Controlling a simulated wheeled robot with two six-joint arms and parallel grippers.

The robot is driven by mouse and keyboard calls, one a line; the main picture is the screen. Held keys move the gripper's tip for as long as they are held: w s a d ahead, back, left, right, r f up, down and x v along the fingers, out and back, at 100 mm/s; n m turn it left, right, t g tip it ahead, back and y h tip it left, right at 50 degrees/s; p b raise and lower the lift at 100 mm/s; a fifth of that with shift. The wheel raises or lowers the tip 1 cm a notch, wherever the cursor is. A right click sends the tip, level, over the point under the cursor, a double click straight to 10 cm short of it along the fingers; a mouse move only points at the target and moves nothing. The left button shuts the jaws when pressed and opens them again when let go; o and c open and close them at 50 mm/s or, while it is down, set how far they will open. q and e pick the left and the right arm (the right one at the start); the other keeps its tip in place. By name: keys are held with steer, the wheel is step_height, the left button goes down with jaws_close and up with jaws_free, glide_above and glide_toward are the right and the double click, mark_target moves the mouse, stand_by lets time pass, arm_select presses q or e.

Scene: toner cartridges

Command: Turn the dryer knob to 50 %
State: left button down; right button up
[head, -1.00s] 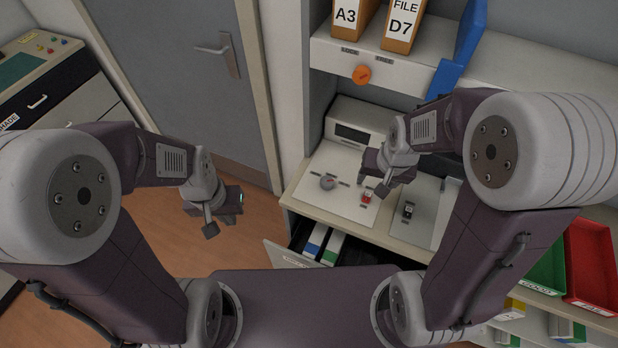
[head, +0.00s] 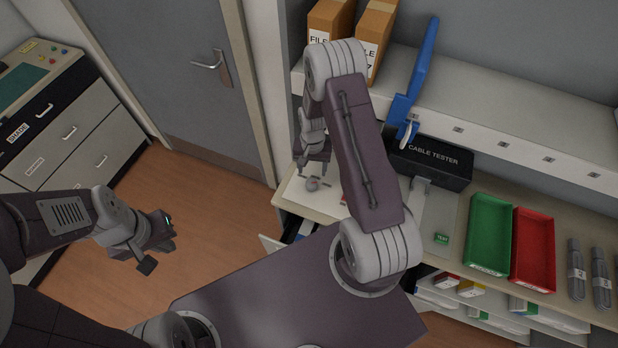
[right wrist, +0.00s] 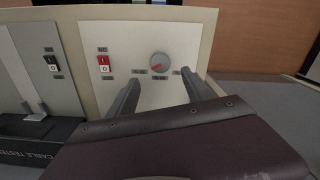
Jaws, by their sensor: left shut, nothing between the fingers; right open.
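The dryer knob (head: 312,184) is a small round grey dial on a pale panel (head: 296,196) on the counter. In the right wrist view the knob (right wrist: 160,63) shows a red pointer mark, with small labels around it too small to read. My right gripper (head: 312,168) is open and above the knob; in the right wrist view its fingers (right wrist: 160,77) stand apart on either side of the knob's picture position, not visibly touching it. My left gripper (head: 150,255) is shut and empty, over the floor at the left.
A red switch (right wrist: 104,64) sits beside the knob and a black switch (right wrist: 53,63) is on the neighbouring panel. A black cable tester (head: 432,163), a green tray (head: 488,236) and a red tray (head: 534,250) stand to the right. A shelf (head: 480,105) is above.

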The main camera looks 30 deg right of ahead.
mark_target(311, 183)
steer(key=shift+f, duration=0.45)
step_height(311, 183, down, 7)
steer(key=p, duration=0.3)
steer(key=shift+a, duration=0.1)
steer(key=shift+f, duration=0.55)
jaws_close()
